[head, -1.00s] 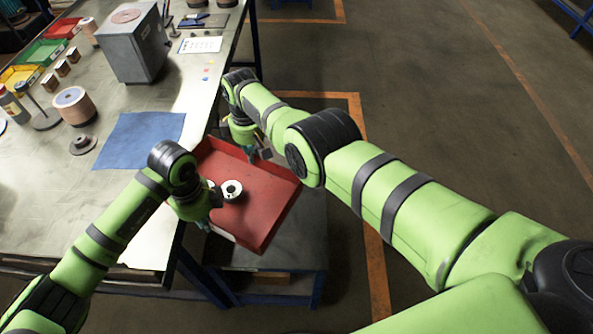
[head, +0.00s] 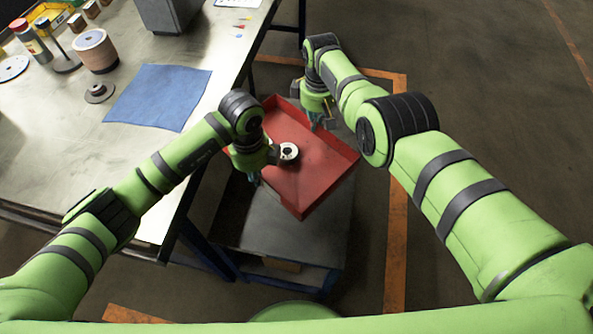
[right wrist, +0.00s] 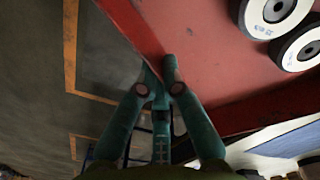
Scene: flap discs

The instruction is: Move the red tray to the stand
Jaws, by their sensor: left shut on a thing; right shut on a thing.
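The red tray (head: 312,185) is held between my two grippers, over the dark low stand (head: 270,228) beside the workbench. White ring-shaped discs (head: 290,151) lie in it, partly hidden by my left arm in the head view; two show in the right wrist view (right wrist: 272,12). My left gripper (head: 256,180) is shut on the tray's near left side, its fingertips mostly hidden. My right gripper (head: 318,122) is shut on the far wall of the tray; the right wrist view shows its fingers (right wrist: 160,75) closed on the red rim. The gap between tray and stand cannot be judged.
The workbench (head: 40,140) fills the left, with a blue cloth (head: 158,97), a copper-coloured roll (head: 96,51), a small flanged part (head: 98,92) and a grey box (head: 168,14). Open floor with orange lines (head: 396,230) lies to the right.

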